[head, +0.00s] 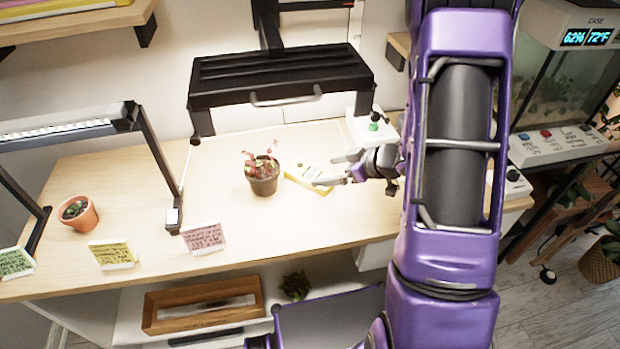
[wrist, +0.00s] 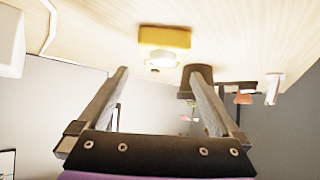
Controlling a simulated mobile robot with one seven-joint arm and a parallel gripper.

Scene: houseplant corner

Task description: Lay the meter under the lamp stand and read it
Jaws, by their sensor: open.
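The meter (head: 308,178) is a yellow slab with a pale face, lying on the wooden table just right of a small dark pot. It also shows in the wrist view (wrist: 165,38), beyond my fingertips, with a white rounded part. My gripper (head: 336,170) is open and empty, close to the meter's right end; contact cannot be told. In the wrist view the open fingers (wrist: 157,74) have a gap between them. A black lamp hood (head: 280,78) stands behind the meter. Another lamp stand (head: 160,165) with a lit bar is at the left. The meter's reading is not legible.
The dark pot (head: 264,185) with a reddish plant stands beside the meter. A white box (head: 372,130) with a green button is behind my gripper. A terracotta pot (head: 77,214) and note cards (head: 203,238) are at left. The table's front middle right is clear.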

